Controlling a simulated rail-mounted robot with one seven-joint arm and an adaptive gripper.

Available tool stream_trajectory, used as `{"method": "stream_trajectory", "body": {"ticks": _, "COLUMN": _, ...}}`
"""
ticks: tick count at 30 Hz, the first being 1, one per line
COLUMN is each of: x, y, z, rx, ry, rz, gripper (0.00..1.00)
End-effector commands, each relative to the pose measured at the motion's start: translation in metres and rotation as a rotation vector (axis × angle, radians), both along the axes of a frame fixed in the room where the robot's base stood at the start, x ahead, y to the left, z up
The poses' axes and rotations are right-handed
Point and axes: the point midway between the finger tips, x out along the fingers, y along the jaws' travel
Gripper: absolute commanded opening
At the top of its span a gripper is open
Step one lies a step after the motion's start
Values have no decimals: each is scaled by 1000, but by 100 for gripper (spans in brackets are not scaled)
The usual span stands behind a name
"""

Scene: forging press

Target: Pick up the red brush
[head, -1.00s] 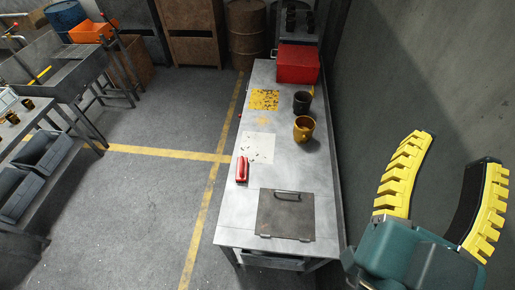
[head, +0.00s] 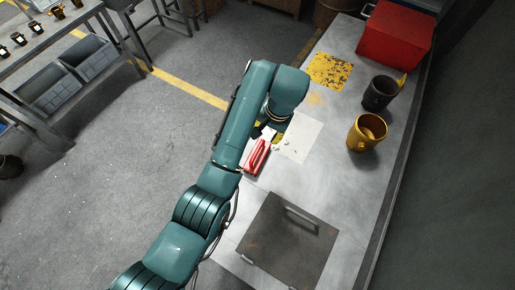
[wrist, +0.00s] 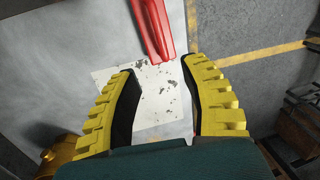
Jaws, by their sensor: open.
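The red brush (head: 257,157) lies on the metal table (head: 330,185), at the edge of a white sheet (head: 300,138). In the wrist view the red brush (wrist: 154,28) is at the top centre, ahead of the fingertips and roughly in line with the gap between them. My gripper (wrist: 157,66) is open and empty, above the sheet. In the head view my arm hides most of the gripper, and only a bit of yellow finger shows beside the brush. How high the fingers are above the table is hard to tell.
A dark flat plate with a handle (head: 288,240) lies on the near part of the table. A yellow mug (head: 366,133), a dark mug (head: 380,93) and a red box (head: 395,35) stand along the right side. A worn yellow patch (head: 331,70) is further back.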

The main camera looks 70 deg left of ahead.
Motion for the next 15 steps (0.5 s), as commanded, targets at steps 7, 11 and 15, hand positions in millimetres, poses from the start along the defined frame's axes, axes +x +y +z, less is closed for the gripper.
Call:
{"method": "stream_trajectory", "body": {"ticks": 7, "x": -9, "y": 8, "z": -68, "rx": 1, "ry": -1, "rz": -1, "gripper": 45}}
{"method": "stream_trajectory", "body": {"ticks": 11, "x": -11, "y": 10, "z": -81, "rx": 0, "ry": 0, "rz": -1, "gripper": 45}}
{"method": "stream_trajectory", "body": {"ticks": 15, "x": -15, "y": 11, "z": -95, "rx": 0, "ry": 0, "rz": -1, "gripper": 45}}
